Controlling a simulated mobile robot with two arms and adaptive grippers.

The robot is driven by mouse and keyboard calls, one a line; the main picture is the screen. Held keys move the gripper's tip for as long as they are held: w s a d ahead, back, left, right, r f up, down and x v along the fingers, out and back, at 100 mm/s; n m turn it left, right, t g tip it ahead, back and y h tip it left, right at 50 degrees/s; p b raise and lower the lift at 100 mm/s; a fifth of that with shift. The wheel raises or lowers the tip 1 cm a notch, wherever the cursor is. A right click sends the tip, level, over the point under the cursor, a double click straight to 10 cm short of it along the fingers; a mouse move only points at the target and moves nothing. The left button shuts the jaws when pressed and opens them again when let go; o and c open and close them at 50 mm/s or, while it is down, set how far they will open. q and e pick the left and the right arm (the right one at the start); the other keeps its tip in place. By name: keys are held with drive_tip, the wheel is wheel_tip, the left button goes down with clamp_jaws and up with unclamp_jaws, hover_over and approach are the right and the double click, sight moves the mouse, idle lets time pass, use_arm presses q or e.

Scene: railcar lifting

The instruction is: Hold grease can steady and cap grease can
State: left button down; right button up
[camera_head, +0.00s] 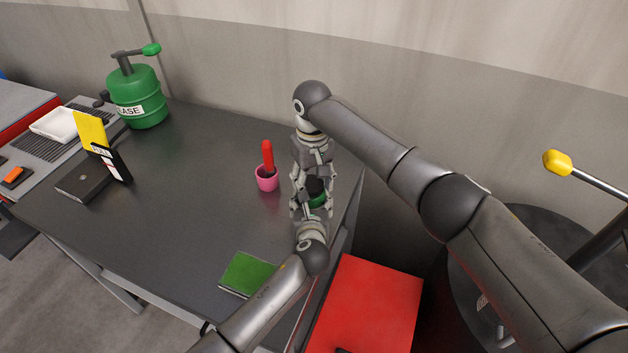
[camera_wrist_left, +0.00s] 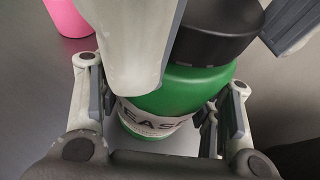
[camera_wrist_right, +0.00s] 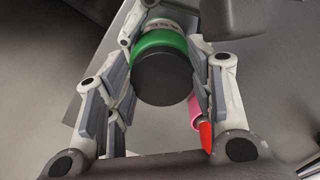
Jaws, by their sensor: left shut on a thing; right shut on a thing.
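The small green grease can (camera_head: 317,201) stands near the right edge of the dark table, partly hidden by my grippers. Its green body and white label show in the left wrist view (camera_wrist_left: 190,92). The black cap (camera_head: 314,185) sits at the top of the can; it also shows in the left wrist view (camera_wrist_left: 215,35) and the right wrist view (camera_wrist_right: 162,78). I cannot tell whether it is fully seated. My left gripper (camera_head: 312,208) is shut around the can body from the front. My right gripper (camera_head: 313,180) comes from above and is shut on the cap.
A pink cup (camera_head: 267,183) with a red stick-like object (camera_head: 267,155) stands close left of the grippers. A green book (camera_head: 249,274) lies near the front edge. A large green grease pump (camera_head: 138,98) stands at the back left. The table's middle (camera_head: 190,190) is clear.

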drive_tip(key=m, duration=0.3)
drive_tip(key=a+m, duration=0.1)
drive_tip(key=m, duration=0.2)
drive_tip(key=shift+s, duration=0.1)
drive_tip(key=m, duration=0.4)
drive_tip(key=shift+a, duration=0.1)
drive_tip(key=m, duration=0.3)
drive_tip(key=shift+w, duration=0.2)
drive_tip(key=o, duration=0.9)
drive_tip(key=shift+c, duration=0.2)
drive_tip(key=shift+r, duration=2.25)
